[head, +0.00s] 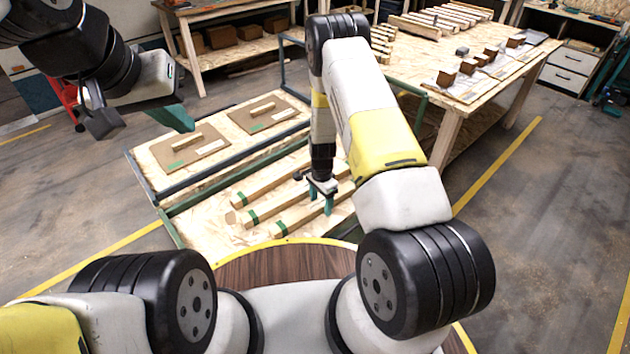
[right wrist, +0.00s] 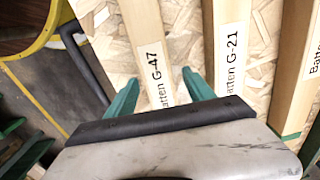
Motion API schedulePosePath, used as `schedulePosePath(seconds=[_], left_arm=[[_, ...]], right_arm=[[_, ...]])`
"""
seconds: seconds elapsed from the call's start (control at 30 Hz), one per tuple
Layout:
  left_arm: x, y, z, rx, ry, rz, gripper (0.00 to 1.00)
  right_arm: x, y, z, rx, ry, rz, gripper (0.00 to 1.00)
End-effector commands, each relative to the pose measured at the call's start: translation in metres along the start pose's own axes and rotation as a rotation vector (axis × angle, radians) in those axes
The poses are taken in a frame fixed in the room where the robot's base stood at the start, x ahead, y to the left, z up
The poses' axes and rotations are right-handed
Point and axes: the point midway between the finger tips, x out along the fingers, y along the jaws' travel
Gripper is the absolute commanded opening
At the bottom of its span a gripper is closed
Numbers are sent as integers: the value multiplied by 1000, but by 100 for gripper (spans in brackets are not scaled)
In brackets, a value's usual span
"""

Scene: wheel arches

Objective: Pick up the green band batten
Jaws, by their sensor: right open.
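Three pale wooden battens lie side by side on the low chipboard platform in the head view, each with a green band near its left end: the front batten (head: 298,217), the middle batten (head: 272,207) and the back batten (head: 262,185). My right gripper (head: 322,205) points down over the front batten, open. In the right wrist view its green fingertips (right wrist: 160,92) stand on either side of the batten labelled G-47 (right wrist: 143,35); whether they touch it I cannot tell. The batten labelled G-21 (right wrist: 231,40) lies beside it.
A workbench (head: 415,65) with blocks and strips stands behind at right. Floor is clear at far right.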

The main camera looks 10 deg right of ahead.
Motion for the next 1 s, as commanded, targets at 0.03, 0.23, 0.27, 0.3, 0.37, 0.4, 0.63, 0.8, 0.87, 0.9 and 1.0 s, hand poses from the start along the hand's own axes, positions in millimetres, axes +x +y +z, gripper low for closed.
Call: schedulePosePath(seconds=[0.03,0.23,0.27,0.3,0.37,0.4,0.63,0.8,0.87,0.9,1.0], left_arm=[[0,0,0,0,0,0,0],[0,0,0,0,0,0,0],[0,0,0,0,0,0,0],[0,0,0,0,0,0,0],[0,0,0,0,0,0,0],[0,0,0,0,0,0,0],[0,0,0,0,0,0,0],[0,0,0,0,0,0,0],[0,0,0,0,0,0,0],[0,0,0,0,0,0,0],[0,0,0,0,0,0,0]], right_arm=[[1,0,0,0,0,0,62],[0,0,0,0,0,0,54],[0,0,0,0,0,0,48],[0,0,0,0,0,0,40],[0,0,0,0,0,0,28],[0,0,0,0,0,0,21],[0,0,0,0,0,-1,0],[-2,-1,0,0,0,-1,0],[-4,-1,0,0,0,-2,0],[-6,-1,0,0,1,-2,0],[-15,-1,0,1,0,-3,0]])
